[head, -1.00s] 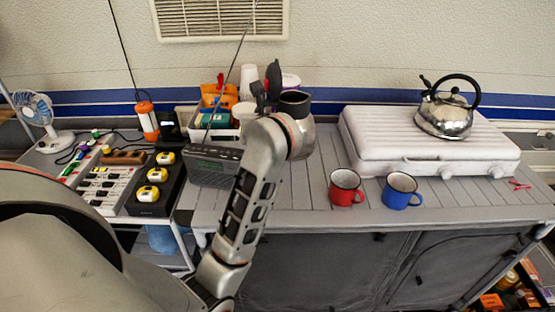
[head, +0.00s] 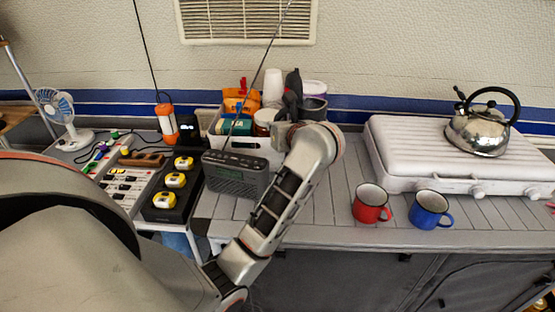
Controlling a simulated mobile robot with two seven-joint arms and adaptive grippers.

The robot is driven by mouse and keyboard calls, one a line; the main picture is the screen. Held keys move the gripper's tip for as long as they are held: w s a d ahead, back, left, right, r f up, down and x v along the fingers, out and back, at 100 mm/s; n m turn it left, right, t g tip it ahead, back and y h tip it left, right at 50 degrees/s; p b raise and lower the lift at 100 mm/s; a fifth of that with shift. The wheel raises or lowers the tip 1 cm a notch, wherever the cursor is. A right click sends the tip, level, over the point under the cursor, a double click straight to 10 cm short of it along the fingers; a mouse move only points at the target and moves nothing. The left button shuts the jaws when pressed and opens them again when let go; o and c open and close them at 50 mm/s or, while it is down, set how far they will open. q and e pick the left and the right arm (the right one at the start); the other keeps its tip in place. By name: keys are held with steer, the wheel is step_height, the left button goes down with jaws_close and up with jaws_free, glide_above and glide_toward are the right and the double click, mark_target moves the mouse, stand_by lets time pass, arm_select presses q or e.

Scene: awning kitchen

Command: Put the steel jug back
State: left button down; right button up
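The steel jug (head: 314,104) shows its dark open top above my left wrist, in front of the storage box at the back of the counter. My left gripper (head: 290,98) is at the jug's left side, with black finger parts against it. It appears shut on the jug. My wrist covers the lower part of the jug and most of the fingers, so I cannot see whether the jug touches the counter. My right gripper is not in view.
A radio (head: 237,174) with a raised antenna stands left of my forearm. A white box (head: 240,143) of supplies is behind it. A red mug (head: 371,204) and blue mug (head: 430,210) stand right. A kettle (head: 480,135) sits on the white stove (head: 400,160). Slatted counter is clear left of the mugs.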

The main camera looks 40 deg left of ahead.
arm_select(q)
step_height(320, 180, down, 10)
steer(key=shift+a+f+b, duration=0.1)
steer(key=shift+b, duration=0.4)
steer(key=shift+f, duration=0.15)
steer(key=c, duration=2.5)
jaws_free()
